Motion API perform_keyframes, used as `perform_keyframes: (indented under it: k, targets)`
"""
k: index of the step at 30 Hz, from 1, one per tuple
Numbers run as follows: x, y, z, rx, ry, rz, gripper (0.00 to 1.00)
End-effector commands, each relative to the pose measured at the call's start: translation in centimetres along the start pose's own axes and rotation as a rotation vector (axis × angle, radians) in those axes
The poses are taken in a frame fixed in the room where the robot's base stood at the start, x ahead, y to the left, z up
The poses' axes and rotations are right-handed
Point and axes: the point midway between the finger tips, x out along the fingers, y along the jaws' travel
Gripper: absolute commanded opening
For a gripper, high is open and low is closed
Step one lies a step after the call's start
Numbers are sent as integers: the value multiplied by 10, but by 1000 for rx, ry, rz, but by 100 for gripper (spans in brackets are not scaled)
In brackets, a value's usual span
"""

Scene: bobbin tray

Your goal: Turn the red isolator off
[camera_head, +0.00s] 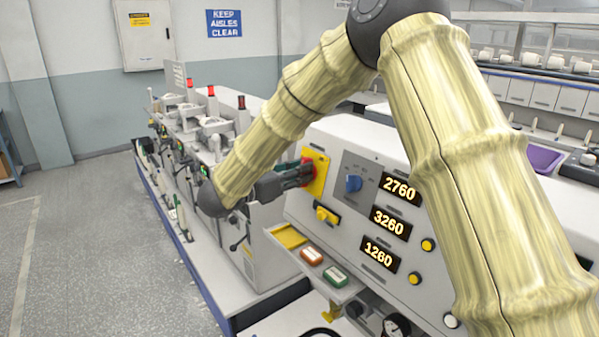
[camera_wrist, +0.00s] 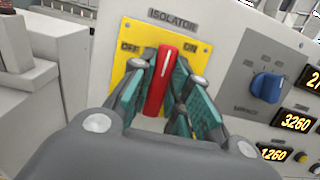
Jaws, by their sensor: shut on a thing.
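The isolator's red handle (camera_wrist: 158,85) stands near upright in the wrist view, with a white line along its upper part. It sits on a yellow plate (camera_wrist: 133,53) labelled ISOLATOR, with OFF at upper left and ON at upper right. The handle's top lies between the two labels. My gripper (camera_wrist: 163,88) is shut on the handle, with a teal-padded finger on each side. In the head view my gripper (camera_head: 303,174) reaches the yellow plate (camera_head: 319,172) from the left, and little of the red handle (camera_head: 306,171) shows.
Right of the plate is a blue selector knob (camera_head: 353,183), then lit number displays (camera_head: 389,222). A machine row (camera_head: 205,135) stretches behind my arm.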

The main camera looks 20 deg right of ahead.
Motion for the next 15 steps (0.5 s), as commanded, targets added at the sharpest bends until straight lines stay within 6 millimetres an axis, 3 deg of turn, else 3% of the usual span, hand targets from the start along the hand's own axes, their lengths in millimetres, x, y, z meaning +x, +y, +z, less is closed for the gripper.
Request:
perform_keyframes:
  k: [15]
  targets:
    - [-1,2,-1,-133,-4,39,0]
